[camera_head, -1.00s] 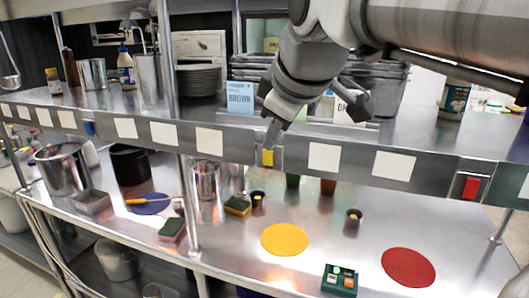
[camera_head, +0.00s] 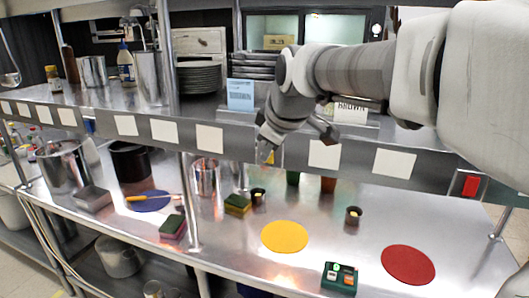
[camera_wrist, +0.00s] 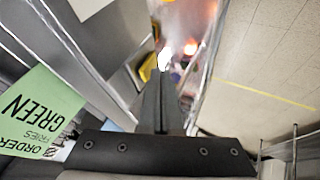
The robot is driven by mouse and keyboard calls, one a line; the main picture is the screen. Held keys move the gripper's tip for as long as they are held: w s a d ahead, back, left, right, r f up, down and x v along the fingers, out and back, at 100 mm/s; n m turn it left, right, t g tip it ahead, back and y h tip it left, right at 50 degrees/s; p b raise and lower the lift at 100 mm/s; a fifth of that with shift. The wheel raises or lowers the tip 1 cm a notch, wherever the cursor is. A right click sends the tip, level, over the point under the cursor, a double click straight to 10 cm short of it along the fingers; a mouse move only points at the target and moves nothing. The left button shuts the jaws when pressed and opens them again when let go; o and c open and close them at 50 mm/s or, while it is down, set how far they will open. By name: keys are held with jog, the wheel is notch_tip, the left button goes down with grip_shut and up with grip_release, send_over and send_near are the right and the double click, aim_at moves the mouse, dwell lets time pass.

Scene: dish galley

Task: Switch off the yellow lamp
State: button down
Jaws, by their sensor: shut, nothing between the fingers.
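A small yellow switch (camera_head: 277,156) sits on the front edge of the upper shelf, in the middle of the head view. My gripper (camera_head: 264,155) is shut and empty, its tip right at the switch and hiding part of it. I cannot tell if they touch. In the wrist view the closed fingers (camera_wrist: 165,78) point at a bright glow, with a yellow patch (camera_wrist: 147,68) just left of the tip. A red switch (camera_head: 470,185) is further right on the same edge. No separate yellow lamp can be made out with certainty.
On the lower counter are a yellow disc (camera_head: 285,237), a red disc (camera_head: 408,265), a green box (camera_head: 339,278), sponges (camera_head: 237,204) and small black cups (camera_head: 353,215). A blue card (camera_head: 240,94) stands on the upper shelf. A post (camera_head: 188,205) rises left of my gripper.

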jog(key=shift+w, duration=0.15)
jog(key=shift+w+d+r, duration=0.15)
jog(key=shift+w, duration=0.1)
jog(key=shift+r, duration=0.1)
dwell(0.3)
jog(key=shift+r+p, duration=0.65)
jog(key=shift+r, duration=0.05)
